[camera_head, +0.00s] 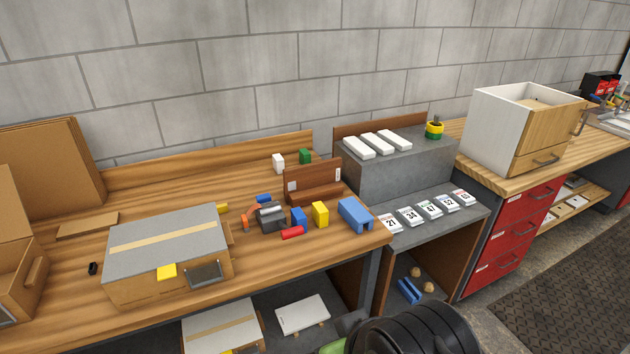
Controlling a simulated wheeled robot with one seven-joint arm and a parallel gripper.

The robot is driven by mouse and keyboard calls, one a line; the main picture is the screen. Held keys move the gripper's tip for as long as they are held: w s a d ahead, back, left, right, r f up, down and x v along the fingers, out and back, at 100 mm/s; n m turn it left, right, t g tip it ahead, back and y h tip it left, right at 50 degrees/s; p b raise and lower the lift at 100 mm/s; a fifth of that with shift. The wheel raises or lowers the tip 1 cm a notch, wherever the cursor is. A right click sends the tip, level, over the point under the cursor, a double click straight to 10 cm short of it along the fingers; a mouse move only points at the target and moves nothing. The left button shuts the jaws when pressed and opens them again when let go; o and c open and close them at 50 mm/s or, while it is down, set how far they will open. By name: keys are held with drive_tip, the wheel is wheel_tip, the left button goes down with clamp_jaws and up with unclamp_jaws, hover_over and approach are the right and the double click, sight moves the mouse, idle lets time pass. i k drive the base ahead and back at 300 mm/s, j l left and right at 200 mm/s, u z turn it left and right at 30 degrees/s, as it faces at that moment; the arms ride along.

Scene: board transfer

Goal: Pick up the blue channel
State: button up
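A blue channel-shaped block (356,214) sits on the wooden workbench (270,290) near its right front corner, with a recess visible at its end. Nothing covers it. Another blue piece (409,290), smaller in view, lies on the low shelf under the grey table; its exact shape is hard to tell. A dark rounded part of my own arm shows at the bottom edge, but my gripper's fingers are not in view.
Left of the blue block are a yellow block (320,214), a red piece (292,233) and a dark grey device (271,217). A wooden rack (313,184) stands behind. Numbered cards (410,216) lie on the grey table to the right. A large grey-topped box (166,242) fills the bench's left.

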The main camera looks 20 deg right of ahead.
sight(352, 211)
drive_tip(key=i+l, duration=0.2)
drive_tip(key=i, duration=0.2)
drive_tip(key=i+l, duration=0.15)
drive_tip(key=i, duration=0.3)
drive_tip(key=i+l, duration=0.2)
drive_tip(key=i, duration=0.2)
drive_tip(key=z, duration=0.05)
